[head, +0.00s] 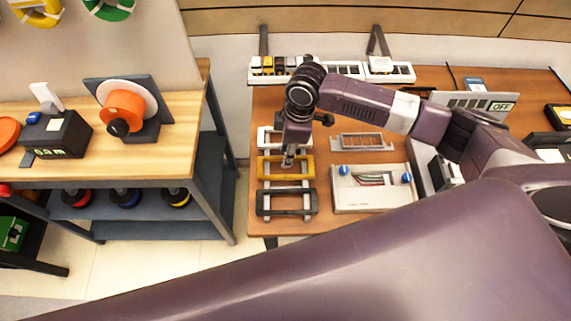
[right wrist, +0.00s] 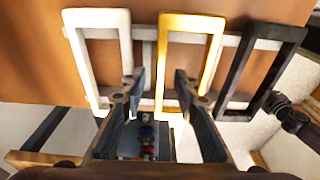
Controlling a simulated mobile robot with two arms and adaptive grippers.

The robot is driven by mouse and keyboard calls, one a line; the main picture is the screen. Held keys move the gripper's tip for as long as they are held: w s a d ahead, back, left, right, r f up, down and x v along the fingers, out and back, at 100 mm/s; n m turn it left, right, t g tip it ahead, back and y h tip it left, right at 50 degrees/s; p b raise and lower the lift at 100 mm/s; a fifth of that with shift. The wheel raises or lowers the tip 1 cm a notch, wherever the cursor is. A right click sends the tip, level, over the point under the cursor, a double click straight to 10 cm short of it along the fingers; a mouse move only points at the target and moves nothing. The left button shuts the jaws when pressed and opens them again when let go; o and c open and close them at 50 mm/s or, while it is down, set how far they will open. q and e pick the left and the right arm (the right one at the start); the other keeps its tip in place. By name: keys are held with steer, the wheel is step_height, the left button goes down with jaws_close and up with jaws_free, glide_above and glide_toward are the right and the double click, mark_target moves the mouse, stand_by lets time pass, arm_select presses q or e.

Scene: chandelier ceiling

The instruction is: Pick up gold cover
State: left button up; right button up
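The gold cover (head: 265,176) is a rectangular frame lying across a pale rack on the wooden table, between a white cover (head: 263,137) and a black cover (head: 262,207). In the right wrist view the gold cover (right wrist: 208,62) is in the middle, white cover (right wrist: 90,62) left, black cover (right wrist: 278,62) right. My right gripper (head: 288,162) is over the gold cover. In the wrist view its fingers (right wrist: 158,84) are spread, one on each side of the cover's left bar. Contact cannot be told. My left gripper is not in view.
A panel with blue knobs (head: 372,199) and a metal slotted plate (head: 364,142) lie right of the rack. A long white strip with switches (head: 345,68) runs along the back. A separate workbench (head: 180,130) stands left, across a gap.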

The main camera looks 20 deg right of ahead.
steer(key=c, duration=0.8)
jaws_close()
steer(key=shift+r, duration=0.1)
